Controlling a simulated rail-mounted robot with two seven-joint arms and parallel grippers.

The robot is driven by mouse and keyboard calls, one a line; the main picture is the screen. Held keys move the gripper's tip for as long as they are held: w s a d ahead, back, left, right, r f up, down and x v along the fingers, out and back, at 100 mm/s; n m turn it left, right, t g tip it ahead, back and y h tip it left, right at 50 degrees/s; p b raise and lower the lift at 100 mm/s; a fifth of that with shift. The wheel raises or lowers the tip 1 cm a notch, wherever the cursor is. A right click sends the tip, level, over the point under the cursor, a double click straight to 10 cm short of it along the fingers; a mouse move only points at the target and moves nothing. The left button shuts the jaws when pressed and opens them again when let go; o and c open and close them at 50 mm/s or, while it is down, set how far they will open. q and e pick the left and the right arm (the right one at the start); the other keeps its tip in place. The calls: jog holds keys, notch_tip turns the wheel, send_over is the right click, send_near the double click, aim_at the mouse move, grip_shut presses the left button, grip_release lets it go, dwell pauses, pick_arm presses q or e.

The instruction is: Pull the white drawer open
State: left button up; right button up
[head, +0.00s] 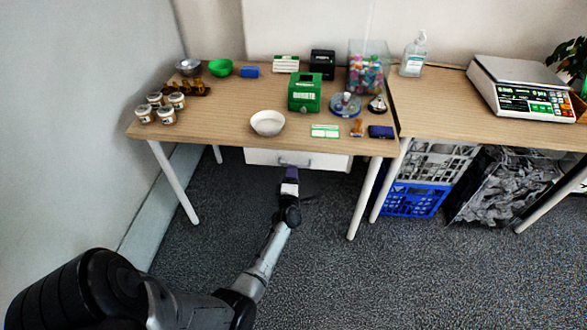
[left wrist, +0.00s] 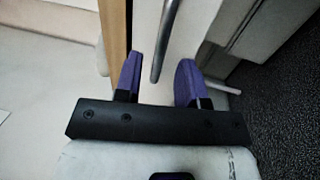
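The white drawer (head: 325,161) hangs under the left wooden table. Its front is just below the table's front edge, and no open inside shows. My left gripper (head: 291,172) is in front of the drawer, near its middle. In the left wrist view the two purple fingers of the left gripper (left wrist: 159,79) are apart. The grey bar handle (left wrist: 165,42) reaches into the gap between them, with space visible on both sides. The white drawer front (left wrist: 190,25) lies behind the handle. My right gripper is in neither view.
The table (head: 215,123) carries several jars, a white bowl (head: 268,123), a green box (head: 305,92) and other small things. Table legs stand either side of the drawer. A blue crate (head: 412,200) is on the right. Open carpet lies before the drawer.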

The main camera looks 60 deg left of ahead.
pick_arm(q)
jog(key=shift+b+x, duration=0.55)
jog(key=shift+x, duration=1.4)
grip_shut()
